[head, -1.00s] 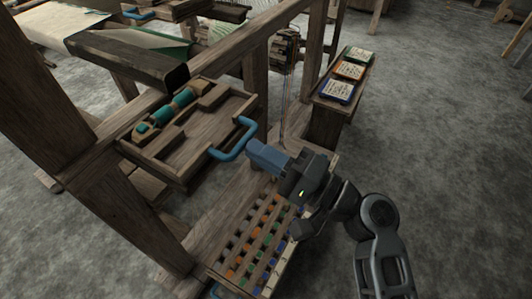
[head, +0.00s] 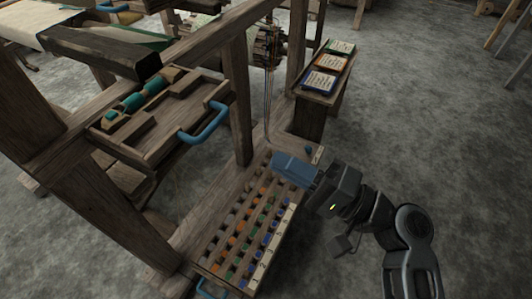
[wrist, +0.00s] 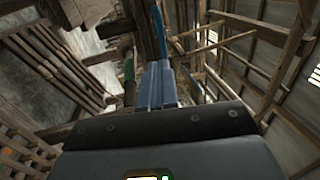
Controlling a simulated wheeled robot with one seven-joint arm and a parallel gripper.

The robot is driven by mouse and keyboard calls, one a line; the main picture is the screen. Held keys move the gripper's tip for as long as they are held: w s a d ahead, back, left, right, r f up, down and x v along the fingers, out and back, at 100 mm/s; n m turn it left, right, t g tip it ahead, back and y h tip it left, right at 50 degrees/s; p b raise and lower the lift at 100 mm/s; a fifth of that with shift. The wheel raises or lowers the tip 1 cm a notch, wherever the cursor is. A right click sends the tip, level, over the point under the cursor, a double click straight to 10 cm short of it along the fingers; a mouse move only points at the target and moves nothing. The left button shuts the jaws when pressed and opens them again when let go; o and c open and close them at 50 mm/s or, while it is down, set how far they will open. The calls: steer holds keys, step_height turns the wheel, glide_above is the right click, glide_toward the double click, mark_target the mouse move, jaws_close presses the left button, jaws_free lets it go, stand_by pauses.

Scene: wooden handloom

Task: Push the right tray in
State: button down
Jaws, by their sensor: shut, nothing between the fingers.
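The right tray (head: 160,137) is a wooden drawer sticking out of the loom frame on the left side of the head view. It holds a teal-and-wood shuttle (head: 135,100) and has a blue bar handle (head: 207,125) on its front. My gripper (head: 277,164) has blue fingers, shut and empty. It is right of and below the handle in the head view, with a visible gap between them. In the wrist view the shut fingers (wrist: 156,85) point up the picture toward timber beams. A thin blue strip shows past them; I cannot tell whether it is the handle.
A slotted rack (head: 222,226) of colored pieces lies below my gripper, with another blue handle (head: 212,290) at its front. A wooden post (head: 241,100) stands beside the tray. A small stand (head: 310,112) with several cards is behind. Grey floor (head: 430,130) on the right is open.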

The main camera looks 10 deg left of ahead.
steer(key=v, duration=0.3)
steer(key=shift+d, duration=0.1)
steer(key=shift+f, duration=0.1)
stand_by(0.4)
steer(key=s+d+f+m+t+h+p, duration=0.25)
steer(key=s+d+f+t+h, duration=0.25)
steer(key=s+d+f+h, duration=0.75)
steer(key=s+d+r+n+t+h+p, duration=0.1)
steer(key=s+d+r+n+h, duration=0.2)
steer(key=s+r, duration=0.4)
steer(key=s+d+r+n+t+h+p, duration=0.1)
steer(key=s+d+r+n+h, duration=0.2)
steer(key=s+r, duration=0.5)
steer(key=shift+s+d+t, duration=0.3)
steer(key=shift+s+t, duration=0.1)
steer(key=shift+s, duration=0.8)
steer(key=shift+h, duration=0.25)
